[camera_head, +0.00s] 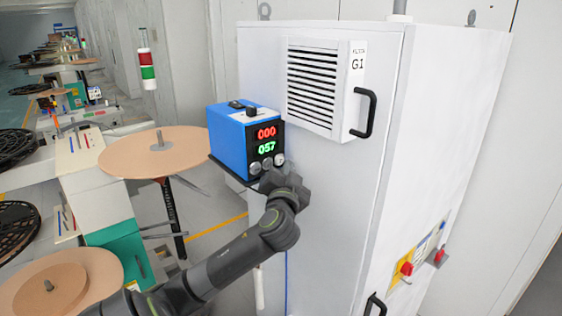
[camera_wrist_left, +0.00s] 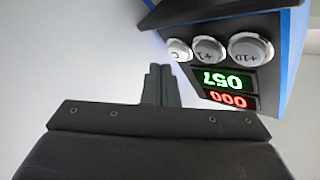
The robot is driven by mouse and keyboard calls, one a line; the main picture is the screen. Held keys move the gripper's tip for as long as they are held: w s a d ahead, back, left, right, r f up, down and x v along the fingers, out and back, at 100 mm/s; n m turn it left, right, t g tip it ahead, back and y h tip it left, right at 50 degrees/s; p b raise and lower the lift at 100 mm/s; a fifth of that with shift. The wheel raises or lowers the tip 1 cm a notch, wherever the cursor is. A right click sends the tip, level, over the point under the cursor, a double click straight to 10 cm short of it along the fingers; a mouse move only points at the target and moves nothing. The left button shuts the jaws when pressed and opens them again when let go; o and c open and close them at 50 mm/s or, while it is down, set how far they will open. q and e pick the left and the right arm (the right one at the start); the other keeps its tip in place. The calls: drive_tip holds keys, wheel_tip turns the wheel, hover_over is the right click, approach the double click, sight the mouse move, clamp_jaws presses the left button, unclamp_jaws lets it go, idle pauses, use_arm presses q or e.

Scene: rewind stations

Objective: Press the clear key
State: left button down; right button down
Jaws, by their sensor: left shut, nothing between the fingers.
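A blue counter box (camera_head: 232,140) stands on a small dark shelf against the white cabinet. Its dark front shows red 000 above green 057. Three round grey keys sit in a row under the digits. The key marked C, the clear key (camera_head: 279,159), is at the right end; it also shows upside down in the left wrist view (camera_wrist_left: 178,49), beside keys marked +1 and +10. My left gripper (camera_wrist_left: 160,72) is shut and empty, its tips just short of the C key in the picture; whether they touch it I cannot tell. My right gripper is out of view.
The white cabinet (camera_head: 330,190) has a vent labelled G1, a black handle (camera_head: 364,112) and a red switch (camera_head: 405,268). To the left are a tan round disc (camera_head: 130,155), more reels and a red-green signal light (camera_head: 146,65).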

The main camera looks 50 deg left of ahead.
use_arm(q)
drive_tip(key=shift+a, duration=0.1)
drive_tip(key=shift+a, duration=0.35)
drive_tip(key=shift+a, duration=0.35)
idle(0.6)
drive_tip(key=shift+d, duration=0.75)
drive_tip(key=shift+d, duration=0.1)
drive_tip(key=shift+s+d, duration=0.2)
drive_tip(key=shift+d, duration=2.2)
